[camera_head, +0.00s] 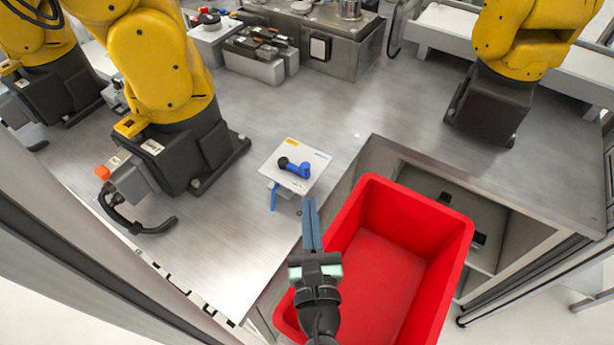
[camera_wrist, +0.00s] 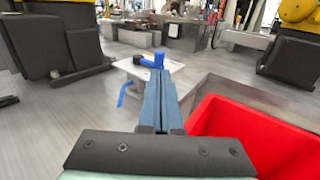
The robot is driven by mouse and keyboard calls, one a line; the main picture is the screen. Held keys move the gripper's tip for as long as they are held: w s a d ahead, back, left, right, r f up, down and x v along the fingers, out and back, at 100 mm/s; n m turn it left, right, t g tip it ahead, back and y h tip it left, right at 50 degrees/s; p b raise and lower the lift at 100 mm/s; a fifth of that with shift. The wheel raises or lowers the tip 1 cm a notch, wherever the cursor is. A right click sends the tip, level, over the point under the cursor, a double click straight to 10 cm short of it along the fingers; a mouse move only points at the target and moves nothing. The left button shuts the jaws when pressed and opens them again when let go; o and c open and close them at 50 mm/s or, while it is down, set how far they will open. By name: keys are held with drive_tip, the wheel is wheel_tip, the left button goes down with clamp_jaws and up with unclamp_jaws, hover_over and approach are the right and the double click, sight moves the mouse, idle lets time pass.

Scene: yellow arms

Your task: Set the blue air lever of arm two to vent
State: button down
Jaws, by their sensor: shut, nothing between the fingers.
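The blue air lever (camera_head: 297,168) sits on a small white plate (camera_head: 305,154) with a black pivot at its left end, on the steel table. It lies roughly level, pointing right and slightly down in the head view. In the wrist view the lever (camera_wrist: 158,60) shows just beyond my fingertips, partly hidden by them. My gripper (camera_head: 311,206) is shut and empty, its long blue fingers pointing at the plate from the near side, apart from the lever in the head view. Several yellow arms stand here; the one left of the plate (camera_head: 165,65) is nearest to it. I cannot read the plate's markings.
A red bin (camera_head: 448,267) stands right beside and below my gripper, at the table's near edge. A blue bracket or handle (camera_head: 273,196) hangs at the plate's front left. Another yellow arm (camera_head: 520,40) stands at the right. Bare table (camera_head: 225,235) lies left of the plate.

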sight(306, 171)
drive_tip(key=shift+w+a+p, duration=0.1)
drive_tip(key=shift+w+p, duration=0.2)
drive_tip(key=shift+w, duration=2.75)
